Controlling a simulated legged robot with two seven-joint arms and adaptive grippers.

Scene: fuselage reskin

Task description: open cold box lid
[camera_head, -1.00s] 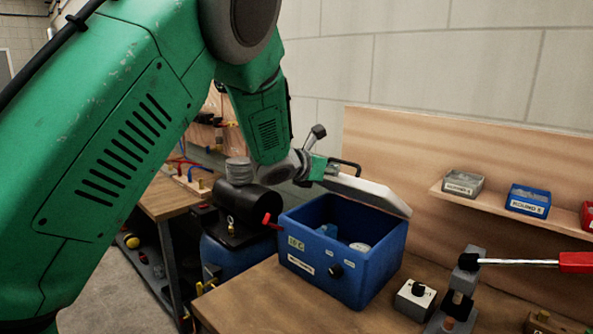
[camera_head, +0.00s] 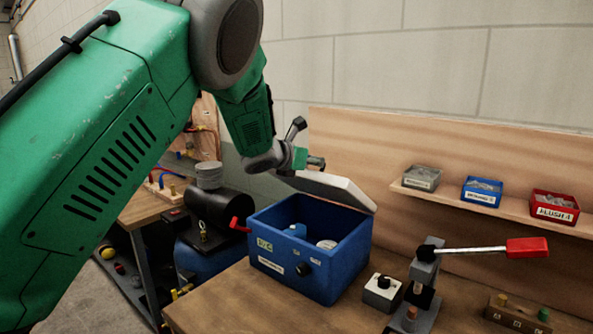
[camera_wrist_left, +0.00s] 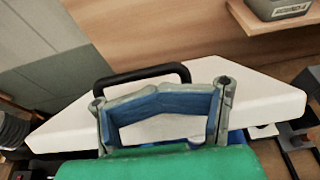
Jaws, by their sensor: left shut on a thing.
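A blue item and a pale round item show inside. My left gripper (camera_head: 305,160) is at the lid's upper left end, shut on the black lid handle (camera_wrist_left: 145,74). In the left wrist view the lid (camera_wrist_left: 270,95) spreads behind the fingers, which partly hide the handle. My right gripper is not in view.
A small switch box (camera_head: 382,293) and a red-handled lever press (camera_head: 425,270) stand right of the cold box. A shelf (camera_head: 480,203) with small bins is on the back panel. A black cylinder (camera_head: 195,212) is at the left.

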